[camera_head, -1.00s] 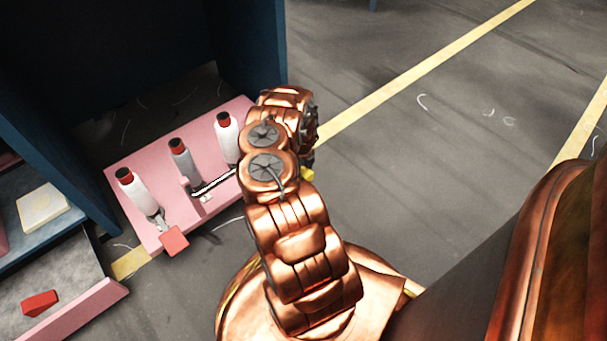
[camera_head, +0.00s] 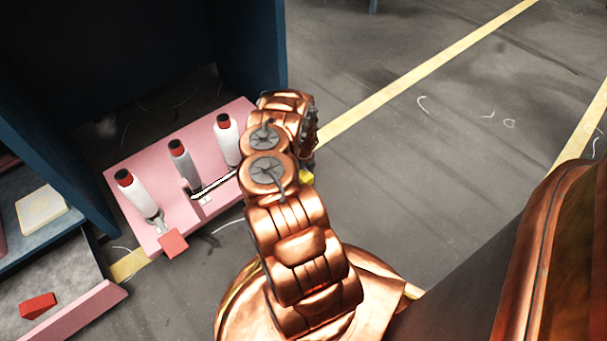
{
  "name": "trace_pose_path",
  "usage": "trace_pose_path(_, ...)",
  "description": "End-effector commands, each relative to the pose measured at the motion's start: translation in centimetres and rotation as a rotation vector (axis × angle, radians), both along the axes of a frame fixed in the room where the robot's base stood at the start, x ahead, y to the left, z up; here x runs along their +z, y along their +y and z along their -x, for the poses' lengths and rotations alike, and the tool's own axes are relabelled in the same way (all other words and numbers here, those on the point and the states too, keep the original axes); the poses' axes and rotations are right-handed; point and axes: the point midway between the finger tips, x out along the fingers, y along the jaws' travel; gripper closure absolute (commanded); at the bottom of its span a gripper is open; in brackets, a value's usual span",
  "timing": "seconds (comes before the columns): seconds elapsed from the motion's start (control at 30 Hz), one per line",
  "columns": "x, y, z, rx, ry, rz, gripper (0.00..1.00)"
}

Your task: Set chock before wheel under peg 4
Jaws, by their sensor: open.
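A red wedge-like block (camera_head: 38,305), possibly the chock, lies on the grey tray at lower left. A pink platform (camera_head: 125,168) stands on the floor at left centre. No wheel or peg number can be made out. My gripper (camera_head: 311,124) shows only as dark parts beside my copper wrist, right of the platform. Its fingertips are hidden; nothing is visibly held.
A dark blue frame (camera_head: 250,45) rises behind and left. A cream pad (camera_head: 41,208) lies on a blue shelf at left. The grey floor (camera_head: 440,150) with yellow lines is open on the right.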

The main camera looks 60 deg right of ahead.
Motion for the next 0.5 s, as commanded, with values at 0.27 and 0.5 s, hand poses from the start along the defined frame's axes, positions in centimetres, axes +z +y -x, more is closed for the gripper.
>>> trace_pose_path(0.27,3.0,0.0,-0.2,0.002,-0.003,0.002,0.26)
trace_pose_path(0.5,7.8,0.0,-0.1,0.001,-0.001,0.0,0.26)
